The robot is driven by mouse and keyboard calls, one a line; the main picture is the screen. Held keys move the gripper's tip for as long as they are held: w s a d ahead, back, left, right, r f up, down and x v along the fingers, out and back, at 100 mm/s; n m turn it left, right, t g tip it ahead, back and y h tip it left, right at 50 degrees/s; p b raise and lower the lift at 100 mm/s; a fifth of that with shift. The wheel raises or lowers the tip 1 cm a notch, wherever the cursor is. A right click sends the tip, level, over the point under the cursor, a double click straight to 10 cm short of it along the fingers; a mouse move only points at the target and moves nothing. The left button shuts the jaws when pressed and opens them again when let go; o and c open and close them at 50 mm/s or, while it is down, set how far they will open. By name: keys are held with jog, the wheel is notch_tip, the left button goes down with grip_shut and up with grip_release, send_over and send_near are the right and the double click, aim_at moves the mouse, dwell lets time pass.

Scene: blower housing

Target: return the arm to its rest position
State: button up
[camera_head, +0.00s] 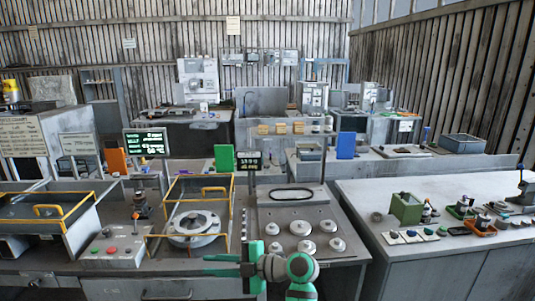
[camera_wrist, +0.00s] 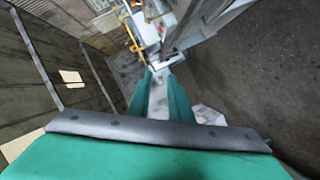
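My arm reaches in from the bottom centre of the head view, with green and grey links. My gripper (camera_head: 212,265) points left, low in front of the workbench edge. Its two green fingers are apart, one above the other. In the wrist view my gripper (camera_wrist: 159,78) also shows two green fingers with a gap between them and nothing held.
Just behind the gripper are a fixture with a yellow frame (camera_head: 202,183) around a round housing (camera_head: 194,224) and a plate with several round metal parts (camera_head: 300,228). A grey bench (camera_head: 440,190) with small parts stands right. A button box (camera_head: 112,248) stands left.

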jog(key=s+d+f+m+t+h, duration=0.1)
jog(key=s+f+m+t+h, duration=0.3)
jog(key=f, duration=0.6)
jog(key=f+m+t+y, duration=0.1)
jog(key=f+m, duration=0.5)
jog(key=f, duration=0.3)
jog(key=s+d+f+m+t+h, duration=0.2)
jog(key=s+d+f+m+h, duration=0.1)
jog(key=s+f+m, duration=0.3)
jog(key=s+d+f+m+t+h, duration=0.1)
jog(key=s+d+f+m+h, duration=0.3)
jog(key=s+f, duration=0.4)
jog(key=s+d+m+t+h, duration=0.1)
jog(key=s+d+m+h, duration=0.15)
jog(key=s, duration=0.55)
jog(key=s+d+m+h, duration=0.1)
jog(key=s+d+m, duration=0.15)
jog(key=s, duration=0.55)
jog(key=s+d+r+m+t+h, duration=0.1)
jog(key=s+d+r+t, duration=0.1)
jog(key=s+r, duration=1.1)
jog(key=shift+s+r+m, duration=0.15)
jog(key=shift+s+m, duration=0.15)
jog(key=shift+s, duration=0.4)
